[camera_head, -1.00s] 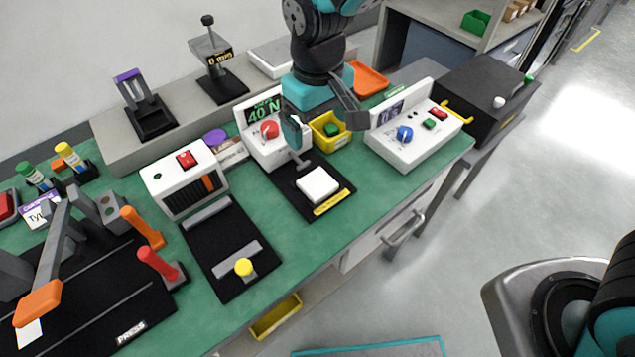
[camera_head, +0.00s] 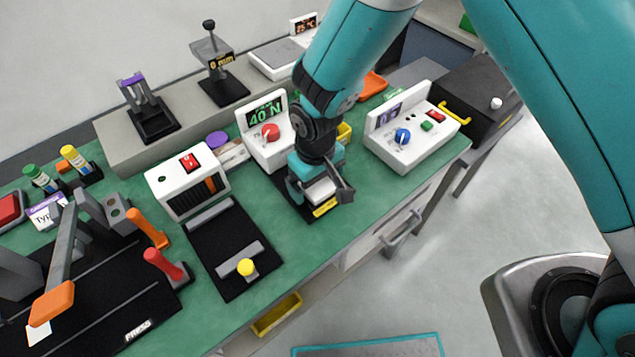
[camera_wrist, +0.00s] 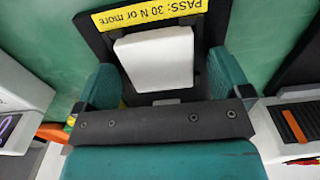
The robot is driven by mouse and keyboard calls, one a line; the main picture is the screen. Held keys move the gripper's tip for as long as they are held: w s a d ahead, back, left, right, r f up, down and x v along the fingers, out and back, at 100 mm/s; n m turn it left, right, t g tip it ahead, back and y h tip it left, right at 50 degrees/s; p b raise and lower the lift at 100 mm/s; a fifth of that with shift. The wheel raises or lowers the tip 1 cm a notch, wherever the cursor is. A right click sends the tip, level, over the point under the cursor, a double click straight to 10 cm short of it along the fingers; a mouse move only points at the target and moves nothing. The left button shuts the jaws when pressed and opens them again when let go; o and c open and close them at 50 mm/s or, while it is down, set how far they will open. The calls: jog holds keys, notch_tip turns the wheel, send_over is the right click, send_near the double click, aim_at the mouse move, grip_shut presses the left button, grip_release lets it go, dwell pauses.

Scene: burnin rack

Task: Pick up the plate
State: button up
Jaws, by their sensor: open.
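The plate (camera_wrist: 155,58) is a small white square with rounded corners. In the wrist view it lies on a black base with a yellow label reading "PASS: 30 N or more" (camera_wrist: 150,14). My gripper (camera_wrist: 168,85) is open, its teal fingers on either side of the plate's near part; I cannot tell whether they touch it. In the head view my gripper (camera_head: 320,193) is over the black base, and the plate (camera_head: 319,190) shows only partly between the fingers.
A white tester with a red knob and a "40 N" display (camera_head: 265,128) stands behind my gripper. A white box with a blue knob (camera_head: 408,135) is to the right. A white heater-like box (camera_head: 187,180) is to the left.

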jog(key=c, duration=1)
jog(key=shift+r, duration=0.1)
